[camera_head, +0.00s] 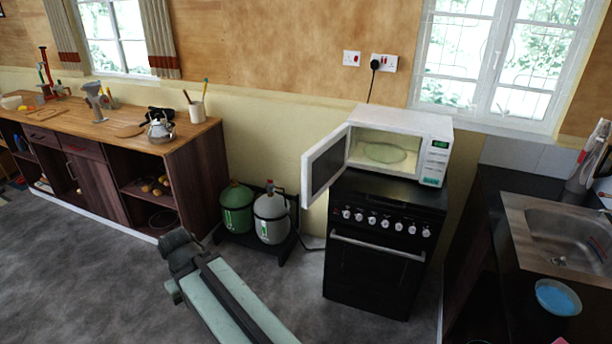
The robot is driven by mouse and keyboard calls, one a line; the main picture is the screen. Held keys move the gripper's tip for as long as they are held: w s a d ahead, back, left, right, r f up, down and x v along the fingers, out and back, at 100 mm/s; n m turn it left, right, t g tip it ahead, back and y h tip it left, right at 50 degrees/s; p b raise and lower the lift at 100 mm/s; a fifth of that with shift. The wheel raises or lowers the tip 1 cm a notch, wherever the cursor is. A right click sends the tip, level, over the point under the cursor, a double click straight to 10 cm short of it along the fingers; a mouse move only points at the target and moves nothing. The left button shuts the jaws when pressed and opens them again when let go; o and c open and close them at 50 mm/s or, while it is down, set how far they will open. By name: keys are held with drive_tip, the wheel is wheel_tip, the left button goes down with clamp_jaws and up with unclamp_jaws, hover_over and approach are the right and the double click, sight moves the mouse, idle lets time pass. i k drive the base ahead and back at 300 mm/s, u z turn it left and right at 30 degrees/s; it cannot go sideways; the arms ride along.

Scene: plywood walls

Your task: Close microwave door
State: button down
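The white microwave (431,133) stands on top of a black stove. Its door (325,167) is swung open to the left, and the lit inside with a round plate shows. My arm reaches up from the bottom of the view. Its end, my gripper (178,250), is over the grey floor, left of the stove and well apart from the door. The fingertips cannot be made out, so I cannot tell if it is open or shut.
The black stove (376,275) has a row of knobs and a handle. Green and grey gas cylinders (271,218) stand on a low black stand left of it. A wooden counter (130,140) runs along the left wall. A sink (565,240) is at right. Grey floor (110,285) is clear at front left.

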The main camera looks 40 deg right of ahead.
sight(325, 162)
drive_tip(key=z, duration=0.1)
drive_tip(key=i, duration=1)
drive_tip(key=z, duration=0.1)
